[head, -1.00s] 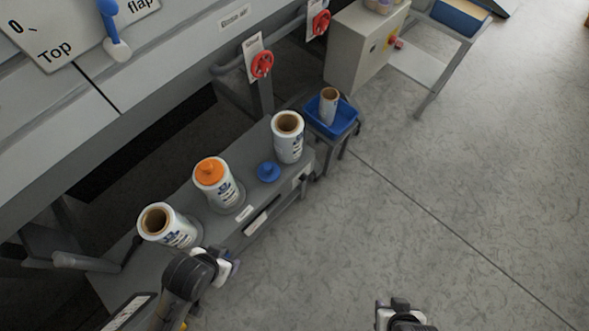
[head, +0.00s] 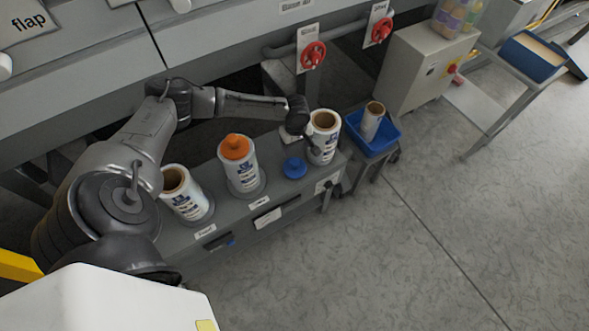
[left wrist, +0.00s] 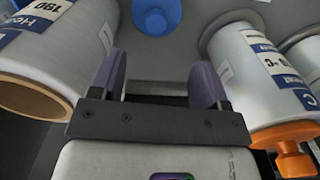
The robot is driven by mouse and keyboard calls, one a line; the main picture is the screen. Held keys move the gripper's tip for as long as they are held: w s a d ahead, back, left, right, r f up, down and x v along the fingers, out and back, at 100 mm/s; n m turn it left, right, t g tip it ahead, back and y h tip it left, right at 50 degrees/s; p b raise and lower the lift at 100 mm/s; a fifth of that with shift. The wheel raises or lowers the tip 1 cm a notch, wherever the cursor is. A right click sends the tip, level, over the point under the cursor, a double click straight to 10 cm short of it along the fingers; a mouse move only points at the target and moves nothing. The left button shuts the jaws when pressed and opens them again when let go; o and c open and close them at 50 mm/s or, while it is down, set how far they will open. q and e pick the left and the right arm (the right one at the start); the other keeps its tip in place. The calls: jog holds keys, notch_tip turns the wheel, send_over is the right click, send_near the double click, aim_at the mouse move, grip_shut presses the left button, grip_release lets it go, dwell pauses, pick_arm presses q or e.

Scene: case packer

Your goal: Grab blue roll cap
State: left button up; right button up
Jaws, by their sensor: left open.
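The blue roll cap (head: 295,168) lies on the grey bench shelf, between the orange-capped roll (head: 239,168) and the right-hand white roll (head: 323,143). In the left wrist view the blue cap (left wrist: 157,14) is at the top edge, partly cut off, beyond the fingertips. My left gripper (head: 301,134) is behind the cap, close beside the right-hand roll; its fingers are hard to make out there. In the left wrist view the left gripper (left wrist: 160,82) is open, with nothing between its fingers. My right gripper is not in view.
Another white roll (head: 186,196) stands at the shelf's left. A blue bin (head: 386,135) holding a roll stands beyond the shelf. Floor at right is clear.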

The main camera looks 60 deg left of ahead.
pick_arm(q)
jog(key=a+n, duration=0.1)
jog(key=a, duration=0.1)
jog(key=b, duration=0.2)
send_over(295, 161)
jog(key=f, duration=0.6)
jog(key=shift+s+a+f, duration=0.15)
jog(key=shift+a+f, duration=0.05)
jog(key=shift+f, duration=0.75)
jog(key=f+b, duration=0.1)
jog(key=f, duration=0.1)
jog(key=f+b, duration=0.1)
jog(key=f, duration=0.1)
jog(key=shift+d+f, duration=0.2)
jog(key=shift+f, duration=0.4)
jog(key=shift+c, duration=0.2)
jog(key=c, duration=0.8)
jog(key=shift+c, duration=1.2)
